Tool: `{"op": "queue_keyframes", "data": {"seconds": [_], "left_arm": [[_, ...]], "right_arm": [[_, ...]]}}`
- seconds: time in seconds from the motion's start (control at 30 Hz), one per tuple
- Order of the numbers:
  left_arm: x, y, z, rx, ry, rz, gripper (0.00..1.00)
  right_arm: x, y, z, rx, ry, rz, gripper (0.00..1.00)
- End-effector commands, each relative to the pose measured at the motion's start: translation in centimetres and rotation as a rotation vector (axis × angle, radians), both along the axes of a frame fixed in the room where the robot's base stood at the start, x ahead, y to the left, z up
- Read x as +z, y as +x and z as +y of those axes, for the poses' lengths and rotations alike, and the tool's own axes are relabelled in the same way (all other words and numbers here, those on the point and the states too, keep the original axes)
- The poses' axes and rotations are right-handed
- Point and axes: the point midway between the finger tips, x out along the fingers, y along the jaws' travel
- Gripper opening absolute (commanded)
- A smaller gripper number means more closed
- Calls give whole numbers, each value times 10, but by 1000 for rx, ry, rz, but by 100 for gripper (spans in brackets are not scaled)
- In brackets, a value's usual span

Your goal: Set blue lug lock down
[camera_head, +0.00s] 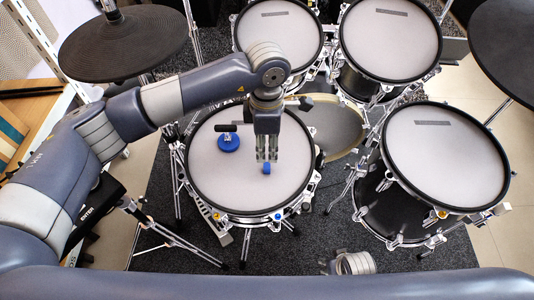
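A small blue lug lock (266,169) shows at the tips of my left gripper (266,157), over the near middle part of the snare mesh pad (215,178). The gripper points down and its fingers are close together, seemingly shut on the lug lock. I cannot tell whether the lug lock touches the pad. Another small blue piece (278,216) sits on the near rim of this drum, with a yellow one (216,215) to its left. My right gripper (327,266) is low in the view, partly hidden, and its fingers are too unclear to read.
A round blue tool with a black handle (228,142) lies on the left of the same pad. Tom pads (278,35) (390,40) stand behind, a large pad (445,160) to the right. A dark cymbal pad (122,42) is at the upper left.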

Motion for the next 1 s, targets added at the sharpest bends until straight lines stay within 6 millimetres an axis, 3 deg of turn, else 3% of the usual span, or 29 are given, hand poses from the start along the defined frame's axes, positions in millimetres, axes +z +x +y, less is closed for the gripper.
{"op": "queue_keyframes", "data": {"seconds": [0.1, 0.3, 1.0], "left_arm": [[26, 1, 0, 0, 0, -2, 35], [49, 0, 0, 0, 0, 0, 35], [52, -5, -7, -4, -27, 14, 35]], "right_arm": [[-5, -3, 0, 0, 0, 5, 40], [-11, -6, 0, 1, 0, 8, 40], [-13, -7, 1, 2, 3, 11, 40]]}}
